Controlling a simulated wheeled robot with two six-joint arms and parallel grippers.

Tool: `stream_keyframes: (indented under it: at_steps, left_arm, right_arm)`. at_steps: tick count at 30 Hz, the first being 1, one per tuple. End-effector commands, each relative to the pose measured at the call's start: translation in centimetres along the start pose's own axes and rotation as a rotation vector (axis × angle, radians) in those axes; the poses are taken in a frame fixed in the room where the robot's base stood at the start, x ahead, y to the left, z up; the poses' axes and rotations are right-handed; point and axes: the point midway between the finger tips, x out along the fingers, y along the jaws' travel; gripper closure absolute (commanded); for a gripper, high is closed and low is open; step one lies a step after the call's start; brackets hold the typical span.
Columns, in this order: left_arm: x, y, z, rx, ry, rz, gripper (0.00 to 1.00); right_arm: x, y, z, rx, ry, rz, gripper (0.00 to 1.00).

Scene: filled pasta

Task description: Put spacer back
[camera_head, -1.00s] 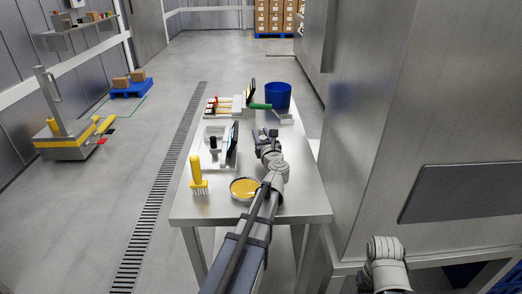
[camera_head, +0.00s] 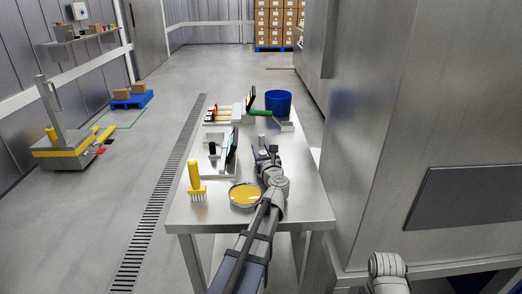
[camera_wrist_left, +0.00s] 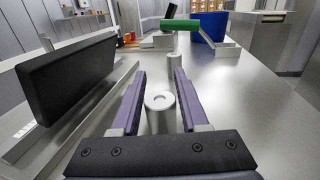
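A small grey metal cylinder with a hole in its top, likely the spacer (camera_wrist_left: 160,101), stands upright between the fingers of my left gripper (camera_wrist_left: 160,88) in the left wrist view. A narrow gap shows on each side of it, so the fingers look open around it without touching. A second plain grey cylinder (camera_wrist_left: 174,64) stands just beyond the fingertips. It also shows in the head view (camera_head: 261,139), past my left gripper (camera_head: 264,151). In the head view the near cylinder is hidden by the gripper. My right gripper is out of view; only part of that arm shows.
Left of the gripper is a tray with an upright black tablet-like panel (camera_wrist_left: 66,74). A yellow brush (camera_head: 196,182) and a yellow-filled bowl (camera_head: 245,195) stand at the table's near side. A blue bucket (camera_head: 278,102) and green-handled tool (camera_head: 261,113) are at the back.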

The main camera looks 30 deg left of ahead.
Motion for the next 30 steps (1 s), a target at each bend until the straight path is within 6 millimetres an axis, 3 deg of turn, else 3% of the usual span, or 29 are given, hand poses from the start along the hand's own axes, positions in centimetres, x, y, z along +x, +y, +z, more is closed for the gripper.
stream_keyframes:
  at_steps: [5,15,30]
  left_arm:
    - [0.0,0.0,0.0,0.000,0.000,0.000,0.35]
    - [0.0,0.0,0.6,0.000,0.000,0.000,0.34]
    - [-9.6,0.2,0.3,0.000,0.000,0.000,0.34]
  right_arm:
    - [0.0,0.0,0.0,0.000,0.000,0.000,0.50]
    - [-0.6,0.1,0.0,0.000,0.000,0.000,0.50]
    - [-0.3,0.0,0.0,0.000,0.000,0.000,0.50]
